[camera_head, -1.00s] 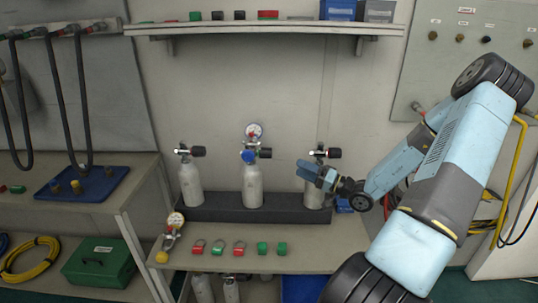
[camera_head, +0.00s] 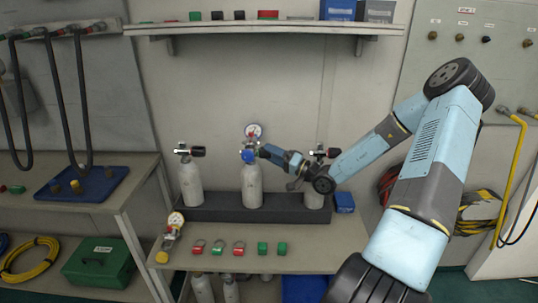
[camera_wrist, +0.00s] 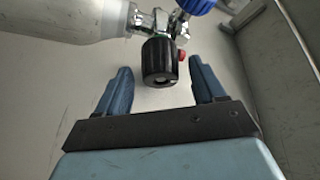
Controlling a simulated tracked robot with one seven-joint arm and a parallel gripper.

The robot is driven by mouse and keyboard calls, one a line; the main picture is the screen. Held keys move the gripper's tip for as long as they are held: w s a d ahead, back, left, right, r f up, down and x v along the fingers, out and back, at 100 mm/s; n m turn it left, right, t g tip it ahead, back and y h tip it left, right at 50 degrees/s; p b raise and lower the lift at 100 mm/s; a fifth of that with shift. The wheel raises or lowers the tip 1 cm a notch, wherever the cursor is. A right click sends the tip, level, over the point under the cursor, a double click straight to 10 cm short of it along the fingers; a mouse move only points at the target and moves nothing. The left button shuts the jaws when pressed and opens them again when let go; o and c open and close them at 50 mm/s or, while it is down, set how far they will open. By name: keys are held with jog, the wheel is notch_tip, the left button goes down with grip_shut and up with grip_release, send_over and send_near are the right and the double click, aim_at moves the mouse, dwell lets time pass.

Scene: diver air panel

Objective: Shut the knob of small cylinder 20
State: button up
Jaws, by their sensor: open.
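Three pale grey small cylinders stand in a dark rack: a left one (camera_head: 191,183), a middle one (camera_head: 252,186) with a pressure gauge (camera_head: 254,131) and blue fitting, and a right one (camera_head: 314,201) partly behind my arm. No number is readable, so I cannot tell which is 20. My gripper (camera_head: 264,153) is at the middle cylinder's valve, coming from the right. In the wrist view my gripper is open, its blue fingers on either side of the black knob (camera_wrist: 160,62), with gaps on both sides. The cylinder (camera_wrist: 70,20) lies to the left there.
The rack (camera_head: 225,208) stands on a bench with red and green tags (camera_head: 240,247) and a loose gauge (camera_head: 175,220) in front. A blue box (camera_head: 344,202) is right of the rack. A shelf (camera_head: 265,29) hangs above. The wall between shelf and cylinders is clear.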

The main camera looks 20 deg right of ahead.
jog(key=shift+w+a+r, duration=0.1)
jog(key=shift+w+a, duration=0.3)
jog(key=shift+c, duration=0.5)
jog(key=c, duration=1)
jog(key=shift+o, duration=0.2)
